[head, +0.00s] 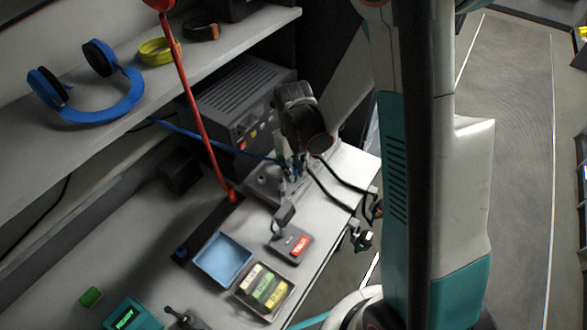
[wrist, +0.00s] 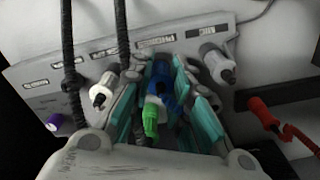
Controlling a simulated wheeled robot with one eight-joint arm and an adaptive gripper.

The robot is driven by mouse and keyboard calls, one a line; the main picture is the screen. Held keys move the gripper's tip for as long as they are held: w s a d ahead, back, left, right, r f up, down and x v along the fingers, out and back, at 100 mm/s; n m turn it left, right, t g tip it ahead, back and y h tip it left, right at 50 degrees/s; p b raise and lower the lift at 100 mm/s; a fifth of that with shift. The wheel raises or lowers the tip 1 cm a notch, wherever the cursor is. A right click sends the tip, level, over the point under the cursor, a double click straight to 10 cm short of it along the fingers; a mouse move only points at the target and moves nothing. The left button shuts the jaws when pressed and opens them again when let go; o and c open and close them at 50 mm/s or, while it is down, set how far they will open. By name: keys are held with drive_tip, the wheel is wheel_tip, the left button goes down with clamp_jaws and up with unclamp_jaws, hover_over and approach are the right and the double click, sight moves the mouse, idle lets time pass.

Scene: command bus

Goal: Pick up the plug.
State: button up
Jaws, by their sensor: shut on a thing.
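My gripper (head: 290,172) is low over the grey connector strip at the back of the bench. In the wrist view its teal-padded fingers (wrist: 164,112) stand on both sides of a blue plug (wrist: 163,76) and are shut on it. A green-tipped connector with a pale collar (wrist: 151,117) shows just in front of the blue plug, also between the fingers. The labelled strip (wrist: 100,62) runs behind. I cannot tell whether the blue plug is clear of it. In the head view my wrist hides most of the plug.
White connectors stand left (wrist: 104,91) and right (wrist: 216,64) of the fingers, with a purple-ended one (wrist: 55,121) farther left. Black cables hang close by. A red connector (wrist: 263,112) has a coiled cord. A blue tray (head: 223,260) and grey equipment box (head: 240,95) are near.

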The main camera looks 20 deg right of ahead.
wheel_tip(320, 180, up, 20)
drive_tip(key=p, duration=0.6)
drive_tip(key=shift+f, duration=0.1)
